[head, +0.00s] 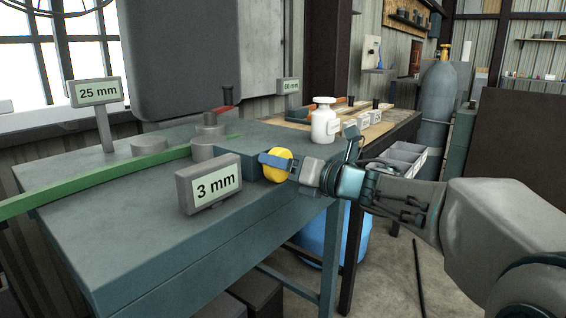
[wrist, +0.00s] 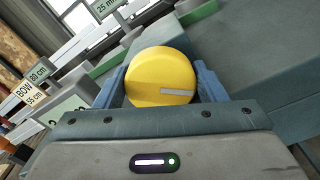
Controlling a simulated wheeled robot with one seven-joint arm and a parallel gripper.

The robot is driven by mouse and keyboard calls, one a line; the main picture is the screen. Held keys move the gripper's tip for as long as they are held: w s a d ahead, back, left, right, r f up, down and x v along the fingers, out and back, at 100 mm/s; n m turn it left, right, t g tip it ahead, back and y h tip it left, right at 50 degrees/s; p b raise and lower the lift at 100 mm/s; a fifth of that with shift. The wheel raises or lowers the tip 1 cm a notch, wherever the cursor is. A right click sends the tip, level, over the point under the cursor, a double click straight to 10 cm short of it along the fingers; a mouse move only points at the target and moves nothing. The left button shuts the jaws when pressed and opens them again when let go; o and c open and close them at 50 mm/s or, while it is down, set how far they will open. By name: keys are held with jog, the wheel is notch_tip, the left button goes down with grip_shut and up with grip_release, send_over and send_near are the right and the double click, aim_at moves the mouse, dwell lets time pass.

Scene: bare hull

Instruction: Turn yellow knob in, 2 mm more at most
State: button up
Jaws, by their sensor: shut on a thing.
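The yellow knob (head: 278,165) sits on the right-hand side of the grey-green block on the bench. In the wrist view the knob (wrist: 161,77) is round, with a pale grey bar mark lying nearly level on the right half of its face. My gripper (head: 277,163) is shut on the knob; its blue fingers (wrist: 160,88) stand at the knob's left and right sides. A display reading 3 mm (head: 211,184) stands in front of the block. The knob's shaft is hidden.
A 25 mm display (head: 95,92) stands at the back left. A green strip (head: 95,181) runs past grey round posts (head: 203,150). A second small display at the back is hard to read in the head view.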

jog(key=shift+f, duration=0.1)
dwell(0.3)
jog(key=o, duration=1)
jog(key=p+v, duration=0.2)
jog(key=v, duration=1.2)
jog(key=shift+a, duration=0.1)
